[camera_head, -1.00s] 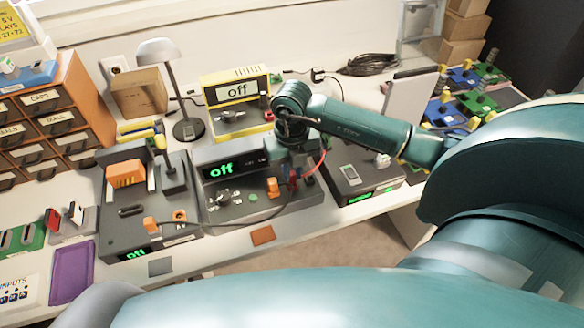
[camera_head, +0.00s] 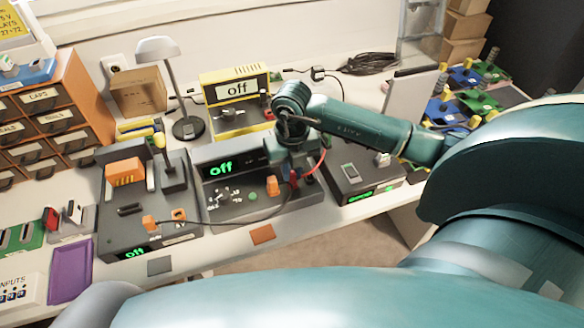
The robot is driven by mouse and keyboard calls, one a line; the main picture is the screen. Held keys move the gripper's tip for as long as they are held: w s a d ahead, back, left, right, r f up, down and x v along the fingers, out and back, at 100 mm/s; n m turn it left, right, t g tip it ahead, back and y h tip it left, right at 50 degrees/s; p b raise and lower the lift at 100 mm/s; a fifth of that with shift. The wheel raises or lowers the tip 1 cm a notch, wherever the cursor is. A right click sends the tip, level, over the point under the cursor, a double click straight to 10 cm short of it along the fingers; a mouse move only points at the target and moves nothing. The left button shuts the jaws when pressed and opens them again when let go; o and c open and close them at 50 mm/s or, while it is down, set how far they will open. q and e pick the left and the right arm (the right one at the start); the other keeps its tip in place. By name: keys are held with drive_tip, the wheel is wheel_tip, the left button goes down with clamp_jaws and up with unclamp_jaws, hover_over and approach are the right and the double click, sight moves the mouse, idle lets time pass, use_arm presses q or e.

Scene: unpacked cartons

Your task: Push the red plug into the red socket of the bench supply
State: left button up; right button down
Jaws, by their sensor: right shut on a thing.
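The bench supply appears to be the dark grey unit (camera_head: 236,202) in the middle, with a green "off" display, a knob and an orange part on its top. My right gripper (camera_head: 294,178) points down over the right end of this unit. It is shut on the red plug (camera_head: 294,177), of which only a little shows. A red lead (camera_head: 318,164) curves out beside the gripper. The red socket is hidden behind the gripper, so I cannot tell whether the plug touches it. My left gripper is not in view.
A grey tester (camera_head: 150,238) with a black lead stands left of the supply, and another grey box (camera_head: 365,178) close on its right. A yellow meter (camera_head: 236,90) and a lamp (camera_head: 158,50) stand behind. An orange pad (camera_head: 262,234) lies at the bench's front edge.

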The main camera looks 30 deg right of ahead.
sight(292, 173)
drive_tip(key=c, duration=1.3)
unclamp_jaws()
wheel_tip(292, 173, up, 13)
drive_tip(key=shift+r+b, duration=0.1)
drive_tip(key=shift+b, duration=0.3)
